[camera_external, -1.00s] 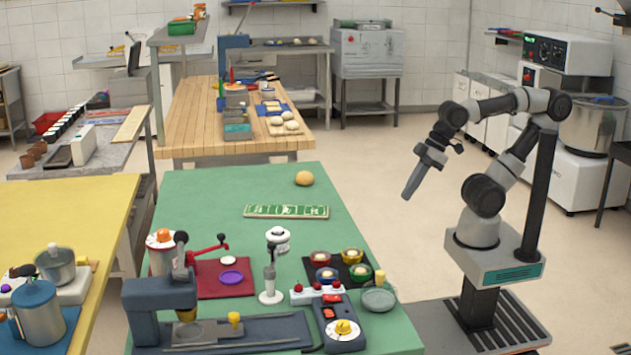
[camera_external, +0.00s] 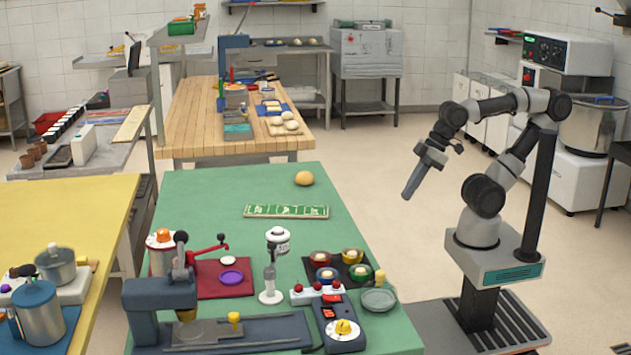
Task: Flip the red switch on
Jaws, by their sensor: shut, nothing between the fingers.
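A dark control box (camera_external: 344,338) with a yellow-and-white dial stands at the front of the green table. Two red switch pieces show on its top: an upper red switch (camera_external: 332,298) and a lower red switch (camera_external: 328,312). I cannot tell their on or off position. A white strip with several red knobs (camera_external: 317,288) sits just behind the box. My gripper (camera_external: 407,194) points down and left in the air, to the right of the green table. It is shut and empty, well apart from the box, above and to its right.
A grey round dish (camera_external: 378,300) and a dark tray of small coloured bowls (camera_external: 353,256) lie near the box. A white-topped stand (camera_external: 270,284) rises to its left, with a blue-grey press (camera_external: 160,300) beyond.

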